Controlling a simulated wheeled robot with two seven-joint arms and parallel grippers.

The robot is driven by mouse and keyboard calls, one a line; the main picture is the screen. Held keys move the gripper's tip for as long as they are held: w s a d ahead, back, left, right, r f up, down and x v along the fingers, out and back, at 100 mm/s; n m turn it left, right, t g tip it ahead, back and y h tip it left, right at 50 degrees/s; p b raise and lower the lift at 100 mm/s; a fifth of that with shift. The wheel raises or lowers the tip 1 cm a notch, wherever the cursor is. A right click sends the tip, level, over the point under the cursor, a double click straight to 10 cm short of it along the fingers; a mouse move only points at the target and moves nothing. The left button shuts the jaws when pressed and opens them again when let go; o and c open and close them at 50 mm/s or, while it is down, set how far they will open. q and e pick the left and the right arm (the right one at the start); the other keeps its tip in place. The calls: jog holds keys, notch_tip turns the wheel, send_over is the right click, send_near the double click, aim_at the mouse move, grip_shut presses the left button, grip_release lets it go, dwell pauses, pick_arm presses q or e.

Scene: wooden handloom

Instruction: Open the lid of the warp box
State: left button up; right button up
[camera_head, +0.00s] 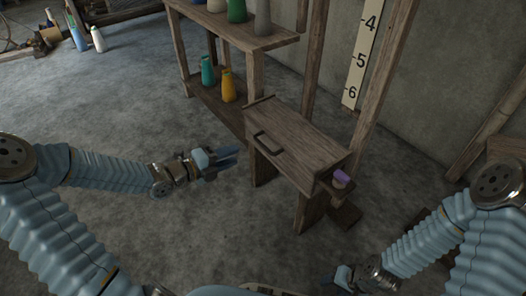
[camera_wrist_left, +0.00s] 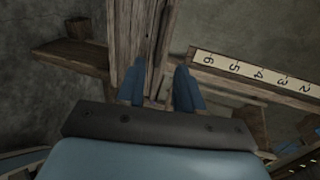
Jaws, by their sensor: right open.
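The warp box (camera_head: 305,143) is a brown wooden box on legs, right of centre in the head view. Its lid looks closed and has a dark handle (camera_head: 268,144) near the left edge. My left gripper (camera_head: 232,155) is to the left of the box, apart from the handle, with its fingers toward it. In the left wrist view its two blue fingers (camera_wrist_left: 161,88) are spread with nothing held between them. My right gripper (camera_head: 328,281) is low at the bottom edge of the head view, in front of the box and away from it, open.
A wooden shelf (camera_head: 235,30) with several coloured cones stands behind the box. A purple item (camera_head: 341,177) sits at the box's right end. A numbered strip (camera_head: 361,55) stands upright behind, also in the left wrist view (camera_wrist_left: 255,73). Grey floor (camera_head: 120,120) is clear at left.

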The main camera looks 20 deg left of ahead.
aim_at(263, 144)
pick_arm(q)
jog(key=b+x, duration=0.2)
jog(key=x, duration=1)
jog(key=shift+w+d+b, duration=0.15)
jog(key=shift+d+b, duration=0.05)
jog(key=shift+b, duration=0.1)
jog(key=shift+c, duration=0.3)
grip_shut()
